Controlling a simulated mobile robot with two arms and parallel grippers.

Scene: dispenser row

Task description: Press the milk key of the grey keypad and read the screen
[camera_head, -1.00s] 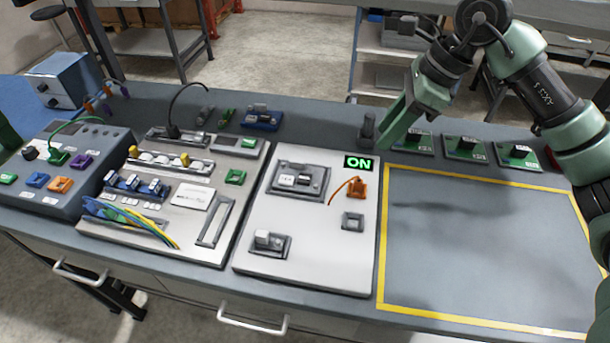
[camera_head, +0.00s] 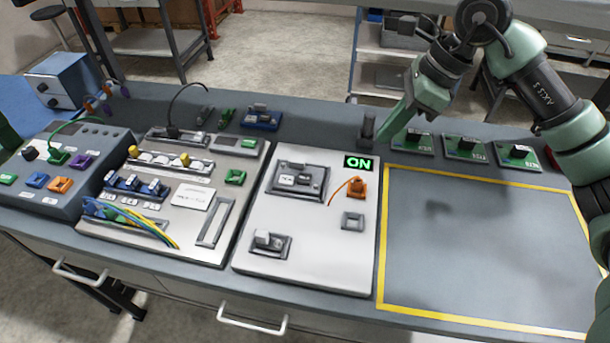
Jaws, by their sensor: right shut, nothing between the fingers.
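No key that I can read as milk shows. A grey block with light labelled keys (camera_head: 297,180) sits on the pale panel (camera_head: 310,250); its lettering is too small to read. A small screen (camera_head: 358,163) at that panel's top right reads "ON" in green. My right gripper (camera_head: 386,138) is shut and empty. In the picture its green fingers point down and left, just above the screen, beside a dark upright post (camera_head: 367,128). I cannot tell whether they touch anything.
Several green boards with black units (camera_head: 465,148) stand behind a yellow-bordered grey area (camera_head: 480,245), which is clear. An orange part with a wire (camera_head: 357,188) sits below the screen. Panels with switches and cables (camera_head: 160,195) fill the left.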

